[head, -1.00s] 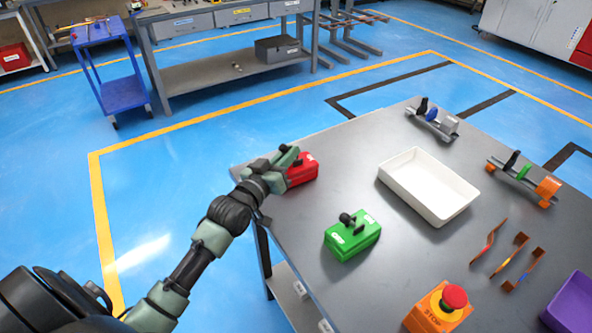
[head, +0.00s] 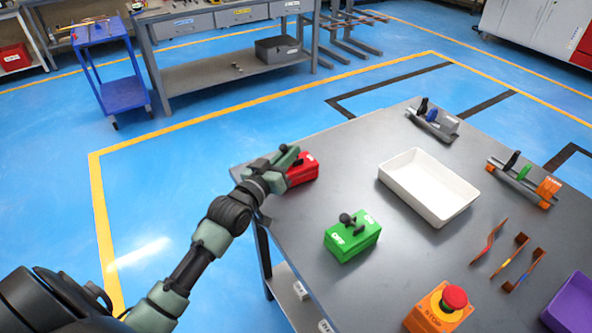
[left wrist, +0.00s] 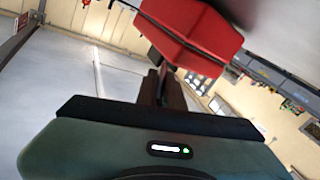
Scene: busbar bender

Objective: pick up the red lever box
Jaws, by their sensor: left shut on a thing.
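The red lever box (head: 302,169) is at the table's far left corner in the head view, partly hidden behind my left gripper (head: 287,158). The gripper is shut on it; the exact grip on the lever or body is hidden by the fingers. The box also fills the upper part of the left wrist view (left wrist: 190,32), tilted in that picture, just beyond the fingers. I cannot tell whether its underside touches the table. My right gripper is not in view.
A green lever box (head: 352,240) stands nearer on the grey table (head: 330,190). A white tray (head: 428,222), an orange stop-button box (head: 440,310), bent busbars (head: 488,240) and a purple bin (head: 572,305) are to the right. Blue floor lies left of the table.

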